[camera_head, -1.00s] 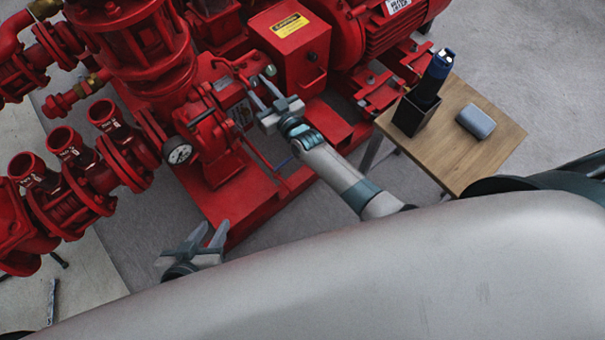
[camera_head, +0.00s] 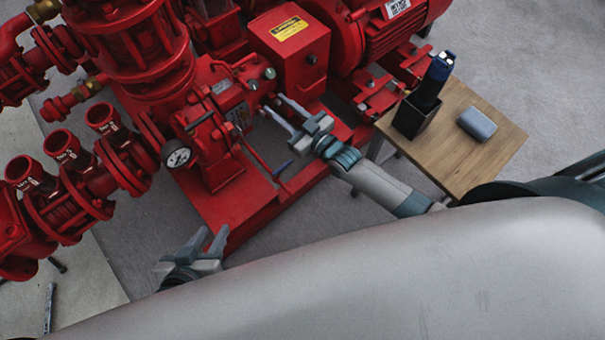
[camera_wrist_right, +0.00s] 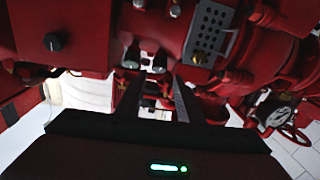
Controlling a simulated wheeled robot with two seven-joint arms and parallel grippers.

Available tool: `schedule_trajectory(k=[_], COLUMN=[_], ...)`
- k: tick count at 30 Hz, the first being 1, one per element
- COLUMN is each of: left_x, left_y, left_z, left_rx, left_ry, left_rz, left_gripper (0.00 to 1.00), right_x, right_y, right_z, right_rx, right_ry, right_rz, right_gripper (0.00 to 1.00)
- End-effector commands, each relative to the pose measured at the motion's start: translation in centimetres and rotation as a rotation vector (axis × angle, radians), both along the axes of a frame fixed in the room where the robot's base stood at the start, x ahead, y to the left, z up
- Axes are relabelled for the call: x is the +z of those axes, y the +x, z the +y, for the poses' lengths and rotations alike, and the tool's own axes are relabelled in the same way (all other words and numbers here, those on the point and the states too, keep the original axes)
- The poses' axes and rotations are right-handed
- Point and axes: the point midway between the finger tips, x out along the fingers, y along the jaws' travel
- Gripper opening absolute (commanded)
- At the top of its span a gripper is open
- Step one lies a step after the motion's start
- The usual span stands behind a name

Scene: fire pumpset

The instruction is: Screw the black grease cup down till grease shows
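My right gripper (camera_head: 274,102) is open and empty, with its fingers pointing at the red pump (camera_head: 215,110). Two small round fittings, a nearer one (camera_head: 253,85) and a farther one (camera_head: 270,73), sit on the pump just beyond its fingertips. In the right wrist view, two dark cup-like fittings, a left one (camera_wrist_right: 132,58) and a right one (camera_wrist_right: 160,61), show beyond the open fingers (camera_wrist_right: 155,80), apart from them. I cannot tell which is the black grease cup, and no grease is discernible. My left gripper (camera_head: 213,231) is open and empty, low beside the red base.
A red box (camera_head: 290,50) stands behind the gripper.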

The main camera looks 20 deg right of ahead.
Motion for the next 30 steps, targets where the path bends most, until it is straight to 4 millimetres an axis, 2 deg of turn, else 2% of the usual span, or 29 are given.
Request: schedule_trajectory(k=[15,18,30], left_x=[1.3,0.6,-0.4], left_y=[0.0,0.0,0.0], left_z=[0.0,0.0,0.0], left_rx=[0.000,0.000,0.000], left_ry=[0.000,0.000,0.000], left_rz=[0.000,0.000,0.000], left_gripper=[0.33,0.33,0.33], right_x=[0.0,-0.3,0.0], right_y=[-7.7,-9.0,-15.0], right_z=[-3.8,-2.6,-0.1], right_rx=[0.000,-0.002,0.011], right_ry=[0.000,0.006,-0.002], right_rz=[0.003,0.055,0.245], right_gripper=[0.33,0.33,0.33])
